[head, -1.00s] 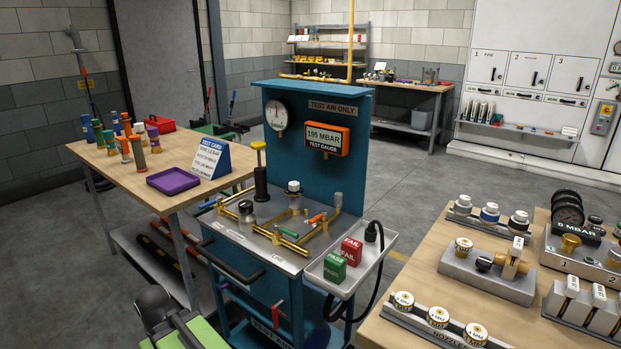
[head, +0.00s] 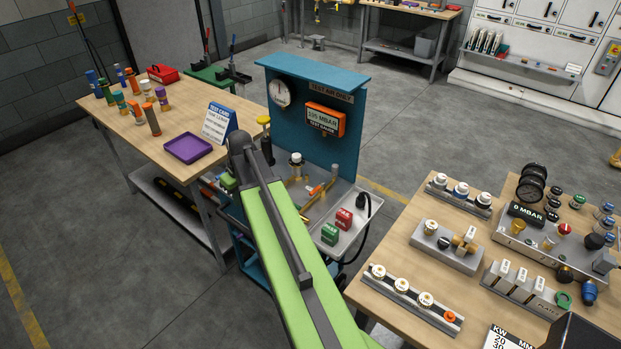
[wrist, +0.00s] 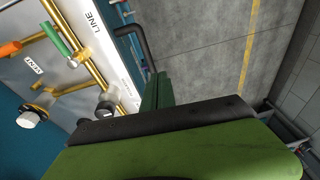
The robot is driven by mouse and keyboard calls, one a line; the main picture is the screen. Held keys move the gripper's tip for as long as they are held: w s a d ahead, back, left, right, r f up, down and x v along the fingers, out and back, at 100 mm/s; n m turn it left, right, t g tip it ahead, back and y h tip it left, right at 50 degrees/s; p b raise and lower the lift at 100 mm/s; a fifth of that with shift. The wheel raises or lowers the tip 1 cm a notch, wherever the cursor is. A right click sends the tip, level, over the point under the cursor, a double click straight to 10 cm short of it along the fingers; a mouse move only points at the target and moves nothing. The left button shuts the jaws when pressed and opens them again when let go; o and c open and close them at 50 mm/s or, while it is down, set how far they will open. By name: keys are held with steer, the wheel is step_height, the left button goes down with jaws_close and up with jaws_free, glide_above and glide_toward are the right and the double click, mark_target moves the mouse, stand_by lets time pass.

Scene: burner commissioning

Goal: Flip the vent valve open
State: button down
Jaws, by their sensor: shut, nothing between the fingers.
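The test cart's panel (head: 347,200) shows in the head view, partly behind my green arm. An orange valve handle (head: 316,190) lies on its brass pipework and also shows at the left edge of the wrist view (wrist: 10,48). A small label reading VENT (wrist: 34,65) sits near it. A green handle (wrist: 55,37) stands on the long brass pipe beside the LINE label. My gripper (wrist: 157,92) shows as a dark green shape in the wrist view, shut and empty, beside the cart's edge and apart from both handles. In the head view my arm hides the gripper's tips.
A gauge (head: 281,93) and an orange digital display (head: 325,119) are on the cart's upright board. Green (head: 330,234) and red (head: 343,218) blocks sit on its side tray. A wooden bench (head: 125,135) is left; another table (head: 395,253) is right.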

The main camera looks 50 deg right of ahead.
steer(key=s+d+t, duration=0.1)
steer(key=d, duration=1.4)
steer(key=t, duration=0.1)
glide_above(317, 189)
steer(key=w+a, duration=0.1)
steer(key=w, duration=0.1)
steer(key=shift+w+a+r, duration=0.1)
steer(key=shift+a+r, duration=0.1)
steer(key=shift+r, duration=0.25)
steer(key=shift+f, duration=0.15)
steer(key=b+x, duration=1)
steer(key=shift+d+f, duration=0.1)
steer(key=shift+d, duration=0.1)
steer(key=shift+s+d+f, duration=0.15)
steer(key=shift+s, duration=1.75)
steer(key=shift+a, duration=0.5)
steer(key=shift+d, duration=0.25)
steer(key=shift+w+n, duration=0.1)
steer(key=shift+n, duration=0.3)
